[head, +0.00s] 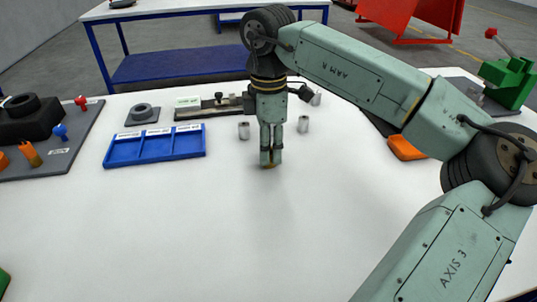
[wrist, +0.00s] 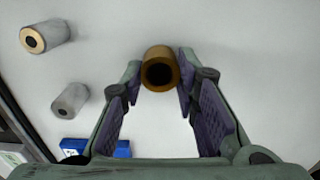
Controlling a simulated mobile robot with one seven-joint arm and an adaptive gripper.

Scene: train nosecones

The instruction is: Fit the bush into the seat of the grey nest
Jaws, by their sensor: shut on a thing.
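My gripper (head: 270,158) points straight down over the white table and is shut on a brass-brown bush (head: 269,166). In the wrist view the bush (wrist: 160,68) sits between the tips of the two fingers (wrist: 163,85), its dark bore facing the camera. It is at or just above the table top; I cannot tell if it touches. A grey square block with a dark round ring (head: 142,113), which looks like the grey nest, lies at the back left behind the blue tray, well away from my gripper.
A blue compartment tray (head: 155,147) lies left of my gripper. Two grey cylinders (head: 244,131) (head: 303,124) stand behind it. A grey fixture strip (head: 208,108) lies at the back. A dark board with parts (head: 60,150) is far left. An orange object (head: 406,148) lies right.

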